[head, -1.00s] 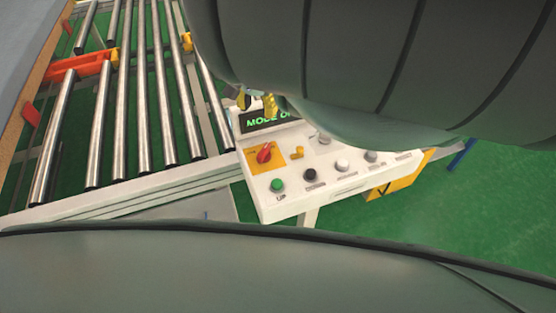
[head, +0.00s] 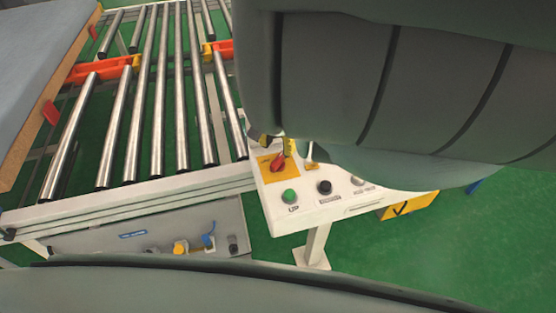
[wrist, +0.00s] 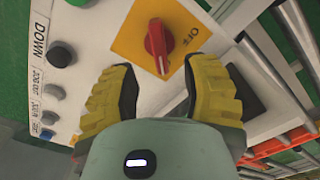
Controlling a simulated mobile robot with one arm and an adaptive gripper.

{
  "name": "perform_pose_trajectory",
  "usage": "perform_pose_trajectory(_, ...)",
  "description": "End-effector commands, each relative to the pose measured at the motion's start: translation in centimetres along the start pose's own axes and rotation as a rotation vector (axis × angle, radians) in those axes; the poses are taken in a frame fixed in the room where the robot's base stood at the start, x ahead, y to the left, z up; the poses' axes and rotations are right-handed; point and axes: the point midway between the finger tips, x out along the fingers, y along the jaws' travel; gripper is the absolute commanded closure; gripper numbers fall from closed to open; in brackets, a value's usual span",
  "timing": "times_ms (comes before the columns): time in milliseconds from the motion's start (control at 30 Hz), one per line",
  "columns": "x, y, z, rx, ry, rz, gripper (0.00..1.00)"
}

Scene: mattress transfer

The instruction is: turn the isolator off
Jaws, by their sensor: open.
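The knob lies just beyond the fingertips, with no clear contact. In the head view my gripper (head: 278,144) is at the knob's far side, and my arm hides much of the panel.
A green button (head: 289,196) and a black button (head: 324,187) stand close to the isolator. Several buttons line the panel in the wrist view, including one by DOWN (wrist: 61,54). A roller conveyor (head: 150,100) is at left, with a grey mattress (head: 40,55) beyond.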

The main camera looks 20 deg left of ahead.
Motion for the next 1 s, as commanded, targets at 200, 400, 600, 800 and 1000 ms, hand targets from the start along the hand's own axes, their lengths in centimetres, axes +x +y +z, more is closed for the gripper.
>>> perform_pose_trajectory(200, 2.2, -0.1, 0.2, 0.001, -0.005, -0.002, 0.54)
perform_pose_trajectory(400, 3.9, -0.1, 0.1, 0.001, -0.004, -0.001, 0.54)
perform_pose_trajectory(600, 5.0, -0.1, 0.1, 0.0, -0.003, -0.002, 0.54)
perform_pose_trajectory(800, 5.6, 0.1, 0.0, 0.002, -0.001, 0.002, 0.54)
perform_pose_trajectory(1000, 5.8, 0.1, 0.0, 0.002, -0.001, 0.003, 0.54)
